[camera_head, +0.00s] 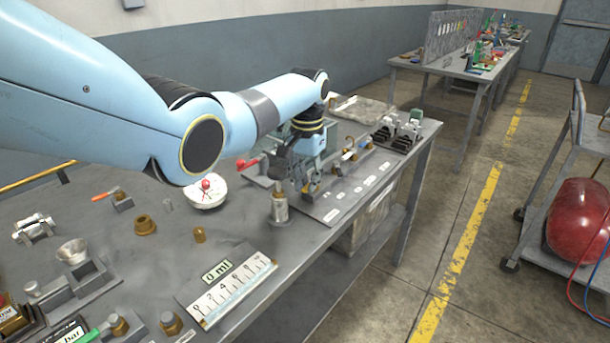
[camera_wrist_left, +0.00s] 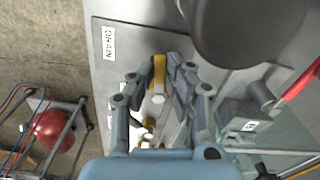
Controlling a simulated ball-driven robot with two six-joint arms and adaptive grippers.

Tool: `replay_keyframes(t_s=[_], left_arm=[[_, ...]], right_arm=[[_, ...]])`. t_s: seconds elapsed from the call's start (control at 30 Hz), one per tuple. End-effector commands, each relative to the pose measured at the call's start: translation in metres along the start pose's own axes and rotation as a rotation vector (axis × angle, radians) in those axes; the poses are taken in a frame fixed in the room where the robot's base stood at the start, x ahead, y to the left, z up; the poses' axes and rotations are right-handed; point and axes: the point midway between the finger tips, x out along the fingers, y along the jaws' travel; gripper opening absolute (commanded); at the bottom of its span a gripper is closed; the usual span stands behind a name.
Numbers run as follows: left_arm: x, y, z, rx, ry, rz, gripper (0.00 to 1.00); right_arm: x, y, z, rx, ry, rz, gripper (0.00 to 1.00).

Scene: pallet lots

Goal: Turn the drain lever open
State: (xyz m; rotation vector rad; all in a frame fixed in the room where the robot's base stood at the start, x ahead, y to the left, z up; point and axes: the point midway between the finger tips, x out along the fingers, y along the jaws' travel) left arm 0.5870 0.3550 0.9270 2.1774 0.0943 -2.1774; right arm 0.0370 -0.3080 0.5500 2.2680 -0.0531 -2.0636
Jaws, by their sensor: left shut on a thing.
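The drain lever is a narrow brass-yellow piece (camera_wrist_left: 160,72) on the grey panel, next to a white label reading DRAIN (camera_wrist_left: 108,43) in the left wrist view. My left gripper (camera_wrist_left: 156,82) is over the panel with its fingers on both sides of the lever, shut on it. In the head view my left gripper (camera_head: 308,183) reaches down at the panel's near left part, and its fingers largely hide the lever. The lever's exact angle is hard to tell. My right gripper is not in view.
A metal cylinder (camera_head: 279,208) stands close by the left gripper. A red-handled lever (camera_head: 248,163) is to its left. Other valves with white labels (camera_head: 370,180) run along the panel. A white bowl (camera_head: 206,194) and a scale plate (camera_head: 228,290) sit on the bench.

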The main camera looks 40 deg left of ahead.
Motion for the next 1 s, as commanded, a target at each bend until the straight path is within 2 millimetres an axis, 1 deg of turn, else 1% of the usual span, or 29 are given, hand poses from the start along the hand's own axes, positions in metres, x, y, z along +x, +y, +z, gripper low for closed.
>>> replay_keyframes(t_s=[0.03,0.2,0.43,0.73,1.0], left_arm=[[-0.003,0.002,0.000,-0.035,0.000,0.000,0.00],[-0.003,0.009,0.000,-0.188,-0.002,0.000,0.00],[-0.002,0.017,-0.004,-0.409,0.000,0.001,0.00],[0.000,0.026,-0.010,-0.693,0.001,0.000,0.00],[0.001,0.033,-0.018,-0.949,0.001,0.001,0.00]], right_arm=[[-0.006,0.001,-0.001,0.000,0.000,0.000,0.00],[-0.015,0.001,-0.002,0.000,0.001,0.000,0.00],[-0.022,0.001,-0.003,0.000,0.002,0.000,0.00],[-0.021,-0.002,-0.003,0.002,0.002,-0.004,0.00],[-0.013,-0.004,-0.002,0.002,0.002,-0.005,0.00]])
